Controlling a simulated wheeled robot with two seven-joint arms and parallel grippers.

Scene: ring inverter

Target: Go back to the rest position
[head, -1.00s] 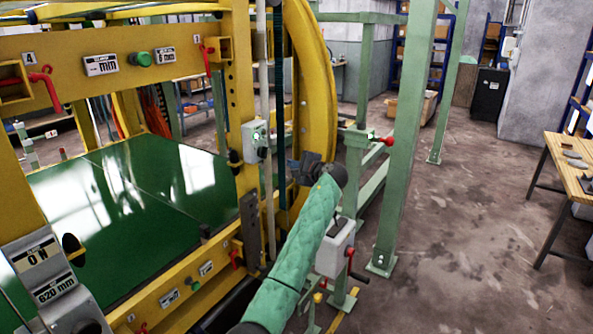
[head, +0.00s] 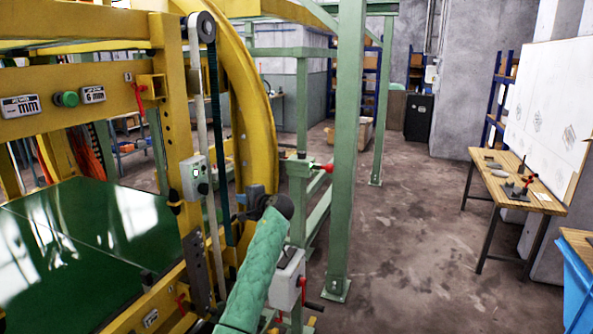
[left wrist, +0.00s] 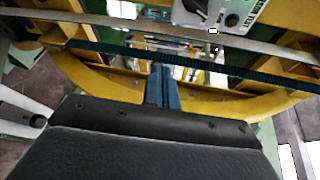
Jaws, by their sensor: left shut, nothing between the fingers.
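My left arm, in a green quilted sleeve, reaches up from the bottom of the head view. My left gripper (head: 250,202) is at its end, in front of the yellow ring frame. In the left wrist view the gripper (left wrist: 163,80) has its blue-grey fingers together, with nothing between them. It points toward the yellow ring (left wrist: 110,82) and a dark green belt that crosses the picture. The ring inverter's yellow ring (head: 262,130) stands behind the gripper in the head view. I cannot tell whether the gripper touches anything. My right gripper is not in view.
A grey control box (head: 194,180) is on the yellow post, left of my gripper. A grey box with a red handle (head: 286,280) is close to my forearm. Green posts (head: 345,160) stand to the right. Open floor (head: 410,240) lies between them and a wooden workbench (head: 510,183).

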